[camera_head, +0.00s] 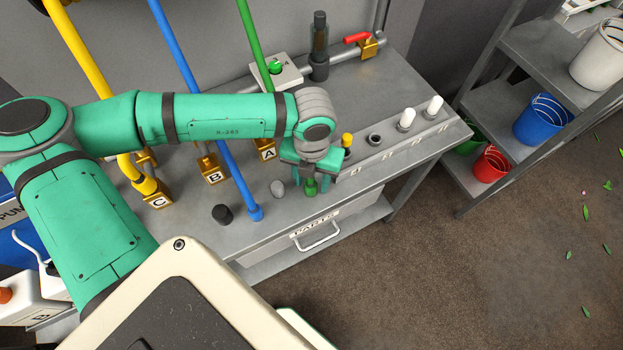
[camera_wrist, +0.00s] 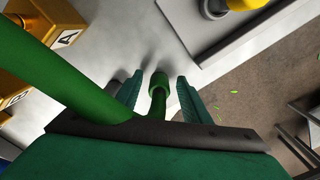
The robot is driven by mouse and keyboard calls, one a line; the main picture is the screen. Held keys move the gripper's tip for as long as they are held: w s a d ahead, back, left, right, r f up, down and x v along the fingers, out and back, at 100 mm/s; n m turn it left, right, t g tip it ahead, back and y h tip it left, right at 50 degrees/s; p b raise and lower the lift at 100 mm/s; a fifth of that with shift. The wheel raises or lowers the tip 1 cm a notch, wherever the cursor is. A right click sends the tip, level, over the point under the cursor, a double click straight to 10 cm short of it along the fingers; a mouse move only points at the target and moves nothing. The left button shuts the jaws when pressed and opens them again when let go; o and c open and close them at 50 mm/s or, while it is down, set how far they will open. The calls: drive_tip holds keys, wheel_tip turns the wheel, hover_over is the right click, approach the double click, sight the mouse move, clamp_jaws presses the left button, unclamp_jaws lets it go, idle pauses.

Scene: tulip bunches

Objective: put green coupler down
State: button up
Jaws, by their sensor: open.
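The green coupler (camera_head: 311,186) is at the front of the grey bench (camera_head: 350,110), just above or on its top; I cannot tell whether it touches. My gripper (camera_head: 310,172) is over it, pointing down. In the wrist view the green coupler (camera_wrist: 158,84) sits between the two fingers of my gripper (camera_wrist: 158,92), with a gap on each side, so the fingers are open around it. The green hose (camera_head: 252,35) comes down from above and passes behind my arm; it crosses close on the left in the wrist view (camera_wrist: 50,75).
The blue hose's end (camera_head: 256,213), a dark cap (camera_head: 222,214) and a grey cap (camera_head: 278,188) are left of my gripper. A raised strip with a yellow plug (camera_head: 347,140) and white plugs (camera_head: 407,118) is right. Blocks A (camera_head: 265,150), B (camera_head: 213,172) and C (camera_head: 158,197) stand behind.

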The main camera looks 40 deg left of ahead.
drive_tip(key=r, duration=1.2)
drive_tip(key=shift+s, duration=0.2)
drive_tip(key=shift+w+f, duration=0.1)
drive_tip(key=shift+w, duration=0.1)
